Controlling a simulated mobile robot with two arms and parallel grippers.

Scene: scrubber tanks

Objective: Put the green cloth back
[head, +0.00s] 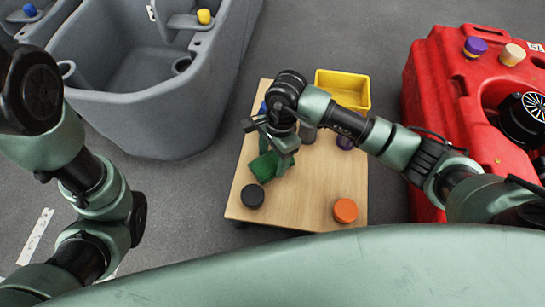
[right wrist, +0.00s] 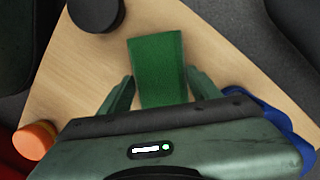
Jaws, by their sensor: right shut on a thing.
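The green cloth (head: 264,167) is a flat green rectangle above or on the left part of the wooden table (head: 306,190). My right gripper (head: 277,157) is shut on it from above. In the right wrist view the cloth (right wrist: 157,62) lies between the two fingers and sticks out past their tips. I cannot tell whether the cloth touches the table top. My left arm shows at the left of the head view, but its gripper is out of view.
A black lid (head: 252,196) and an orange lid (head: 345,210) lie on the table's near part. A yellow bin (head: 345,86) stands at its far edge. A purple-topped item (head: 345,143) is partly hidden by my arm. A grey tank (head: 130,120) stands left, a red tank (head: 430,90) right.

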